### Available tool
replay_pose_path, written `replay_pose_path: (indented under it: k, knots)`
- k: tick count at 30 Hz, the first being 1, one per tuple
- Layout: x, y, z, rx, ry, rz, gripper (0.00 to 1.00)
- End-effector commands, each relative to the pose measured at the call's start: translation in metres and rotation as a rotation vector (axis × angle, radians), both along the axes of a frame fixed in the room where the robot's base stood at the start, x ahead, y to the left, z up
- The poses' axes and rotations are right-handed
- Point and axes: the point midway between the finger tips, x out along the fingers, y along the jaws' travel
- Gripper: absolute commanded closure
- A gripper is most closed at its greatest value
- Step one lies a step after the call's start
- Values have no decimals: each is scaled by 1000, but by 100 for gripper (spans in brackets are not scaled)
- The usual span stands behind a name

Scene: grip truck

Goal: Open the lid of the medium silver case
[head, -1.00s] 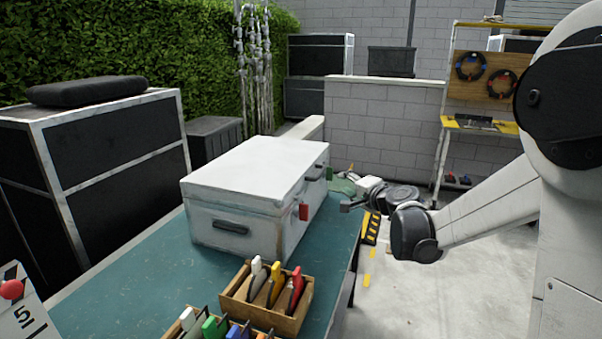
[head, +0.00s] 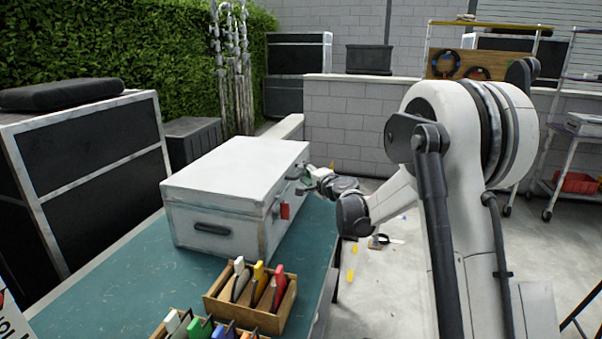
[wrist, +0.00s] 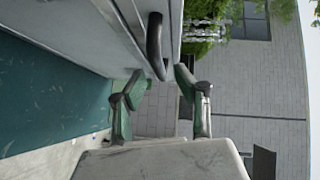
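The silver case (head: 215,200) stands shut on the green-topped table, its pale lid (head: 240,165) down. A red tag (head: 285,211) hangs on its right-hand long side, and a dark handle (head: 212,229) is on its near end. My gripper (head: 305,184) is at the right-hand long side, close to the far part. In the wrist view, my gripper (wrist: 159,76) is open, with a green and black finger on each side of the lower end of a dark handle (wrist: 154,40) on the case. I cannot tell whether either finger touches it.
Wooden boxes of coloured-handled tools (head: 250,290) stand on the table (head: 110,280) near the case's front. Black cases (head: 85,150) stand at left, beside a hedge. A low block wall (head: 350,125) is behind. Open floor (head: 380,290) lies right of the table.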

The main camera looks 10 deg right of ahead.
Motion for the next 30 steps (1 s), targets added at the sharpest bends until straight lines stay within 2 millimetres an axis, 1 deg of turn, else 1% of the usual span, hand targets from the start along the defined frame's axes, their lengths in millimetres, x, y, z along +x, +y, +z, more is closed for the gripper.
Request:
replay_pose_path:
  k: [1,3,7,11,18,20,25,30]
  knots:
    - [8,3,-1,-1,0,1,70]
    - [16,5,-2,-1,0,1,70]
    - [26,7,-3,0,0,0,70]
    - [30,9,-4,0,0,-1,70]
    - [30,9,-4,0,0,0,70]
    - [30,9,-4,0,0,0,77]
    - [30,9,-4,0,0,0,99]
    - [30,9,-4,0,0,0,100]
